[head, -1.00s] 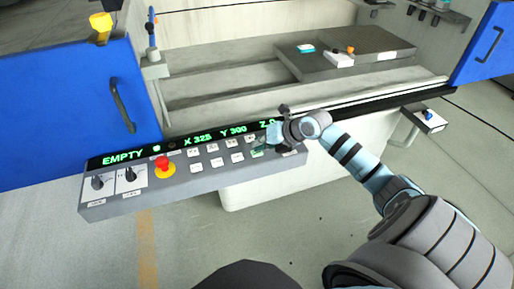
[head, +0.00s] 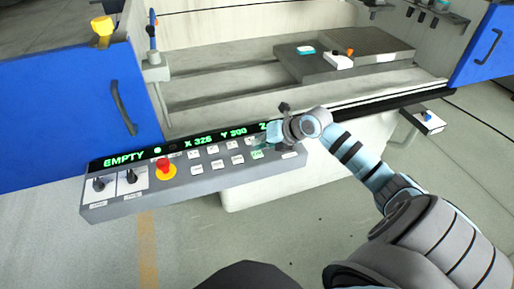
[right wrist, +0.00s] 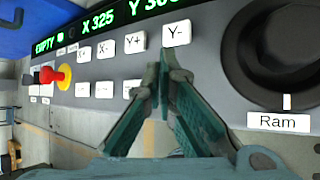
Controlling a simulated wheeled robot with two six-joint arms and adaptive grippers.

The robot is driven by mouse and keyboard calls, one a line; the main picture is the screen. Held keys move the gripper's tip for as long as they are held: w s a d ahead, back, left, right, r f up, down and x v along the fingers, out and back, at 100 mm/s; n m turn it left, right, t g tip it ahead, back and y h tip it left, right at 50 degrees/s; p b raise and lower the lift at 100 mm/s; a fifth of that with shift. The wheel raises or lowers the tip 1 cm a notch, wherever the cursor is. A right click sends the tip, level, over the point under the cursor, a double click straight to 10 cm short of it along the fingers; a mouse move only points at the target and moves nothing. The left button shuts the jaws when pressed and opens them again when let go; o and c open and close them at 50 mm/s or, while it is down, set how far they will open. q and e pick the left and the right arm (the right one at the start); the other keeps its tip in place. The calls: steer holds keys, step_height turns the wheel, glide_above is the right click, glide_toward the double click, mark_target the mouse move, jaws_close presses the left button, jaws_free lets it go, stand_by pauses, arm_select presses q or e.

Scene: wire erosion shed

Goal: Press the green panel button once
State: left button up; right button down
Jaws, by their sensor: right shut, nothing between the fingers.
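The green button (head: 257,154) is the rightmost in the lower row of the grey control panel (head: 130,206) in the head view. My right gripper (head: 266,142) is just above and right of it, close over the panel. In the right wrist view its teal fingers (right wrist: 160,80) are shut with nothing between them. Their tips point at the panel just below and left of the white Y- button (right wrist: 176,34). The fingers hide the green button there. I cannot tell whether the tips touch the panel. My left gripper is not in view.
A red emergency stop (head: 164,168) on a yellow base and two rotary switches (head: 131,176) sit left on the panel. Several white buttons (head: 218,164) surround the green one. A black knob (right wrist: 280,50) labelled Ram is right of the fingers. A display (head: 124,158) reads EMPTY.

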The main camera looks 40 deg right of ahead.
mark_target(259, 152)
step_height(259, 152, up, 5)
steer(key=p, duration=0.3)
steer(key=shift+r+p, duration=0.1)
steer(key=shift+p, duration=0.3)
stand_by(0.5)
